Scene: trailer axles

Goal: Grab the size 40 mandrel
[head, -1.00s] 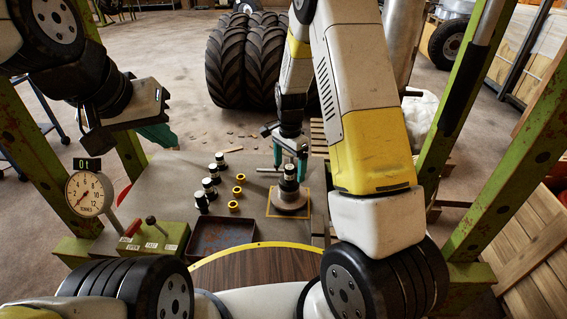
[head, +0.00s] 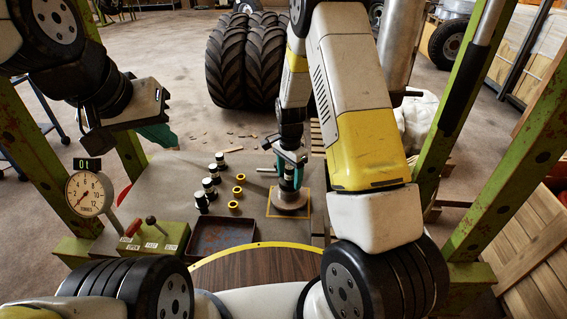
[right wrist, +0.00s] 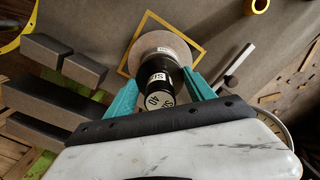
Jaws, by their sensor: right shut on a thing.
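The black mandrel with white labels (right wrist: 158,80) shows in the right wrist view, with "40" on its end label. It stands on a round grey base (right wrist: 156,45) inside a yellow square outline on the bench. My right gripper (head: 290,174) is shut on this mandrel, one teal finger on each side. The mandrel is partly hidden by the gripper in the head view, where its round base (head: 289,205) shows below. My left gripper (head: 158,136) is at the left, away from the bench objects; its fingers are too hidden to tell their opening.
Several black-and-white cylinders (head: 209,188) stand in a row left of the gripped mandrel, with yellow rings (head: 237,191) beside them. A dark red tray (head: 194,247), a lever box (head: 160,228) and a dial gauge (head: 89,193) are nearer. A metal bar (head: 265,170) lies behind.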

